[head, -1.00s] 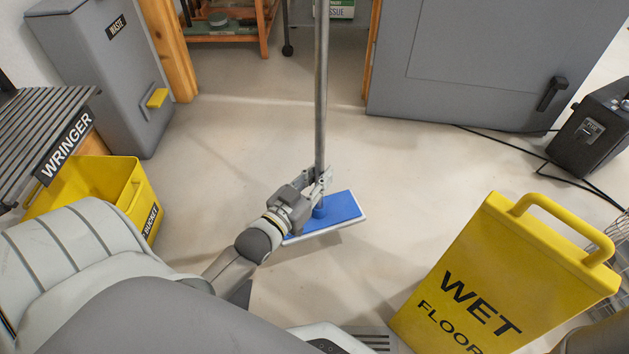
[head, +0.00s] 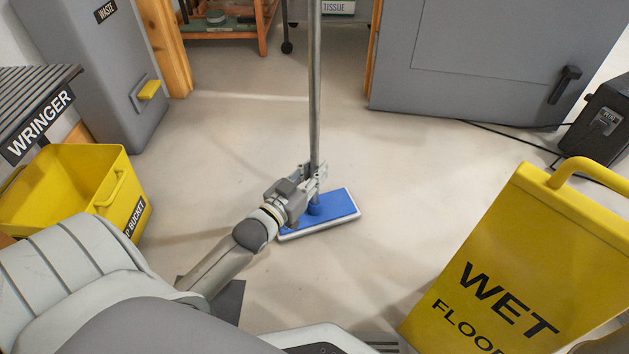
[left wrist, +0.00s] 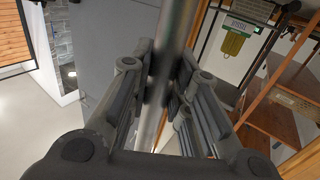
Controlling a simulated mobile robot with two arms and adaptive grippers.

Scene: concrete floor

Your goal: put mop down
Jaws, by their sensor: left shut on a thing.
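The mop has a grey metal pole (head: 316,95) and a flat blue head (head: 338,208) with a white edge. The mop stands nearly upright, its head low over or on the pale floor; I cannot tell if it touches. My left gripper (head: 316,178) is shut on the pole just above the head. In the left wrist view the pole (left wrist: 168,75) runs between the two dark fingers (left wrist: 160,95). My right gripper is not in view.
A yellow mop bucket (head: 95,165) and the wringer (head: 40,115) stand at left, near a grey waste bin (head: 95,70). A yellow wet floor sign (head: 510,270) stands at right. A grey cabinet (head: 480,60) and black box (head: 600,125) are behind. The middle floor is clear.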

